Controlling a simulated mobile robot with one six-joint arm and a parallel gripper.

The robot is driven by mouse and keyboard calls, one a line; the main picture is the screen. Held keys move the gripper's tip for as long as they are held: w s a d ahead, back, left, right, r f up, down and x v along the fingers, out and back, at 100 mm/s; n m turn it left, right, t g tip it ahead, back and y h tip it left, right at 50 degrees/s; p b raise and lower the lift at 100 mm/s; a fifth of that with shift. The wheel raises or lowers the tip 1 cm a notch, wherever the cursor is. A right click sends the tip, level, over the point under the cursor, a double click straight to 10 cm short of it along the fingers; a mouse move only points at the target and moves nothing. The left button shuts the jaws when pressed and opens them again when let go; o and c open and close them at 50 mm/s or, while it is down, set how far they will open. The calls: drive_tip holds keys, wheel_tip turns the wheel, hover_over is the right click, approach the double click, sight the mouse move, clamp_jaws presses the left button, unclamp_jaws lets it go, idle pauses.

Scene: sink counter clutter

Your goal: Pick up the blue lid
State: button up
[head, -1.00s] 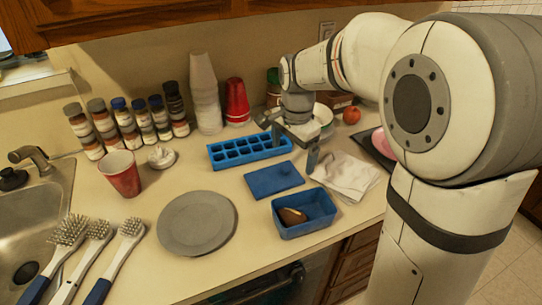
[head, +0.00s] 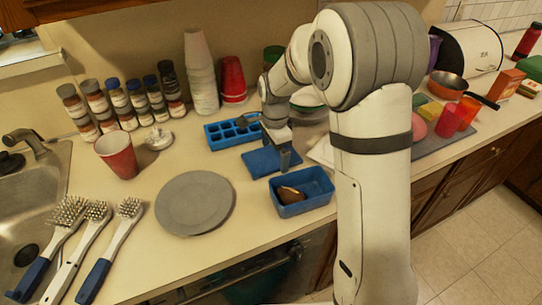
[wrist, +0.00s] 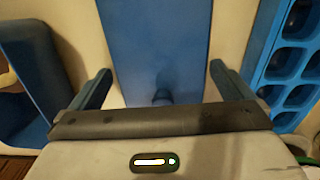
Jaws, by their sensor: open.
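The blue lid (head: 262,163) lies flat on the counter, between the blue ice tray and the blue open box. It is a flat rectangle, and my gripper partly covers it in the head view. In the wrist view the lid (wrist: 158,45) runs up the middle of the picture. My gripper (wrist: 160,82) is open, with one finger on each side of the lid and gaps of counter showing beside it. My gripper (head: 283,150) also shows over the lid's right part in the head view. I cannot tell its exact height above the counter.
The blue box (head: 318,190) holding a brown item stands close in front of the lid. The blue ice tray (head: 222,140) is close behind. A grey plate (head: 195,203) lies to the left. Stacked cups (head: 201,75) stand at the back.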

drive_tip(key=shift+f, duration=0.15)
drive_tip(key=c, duration=0.7)
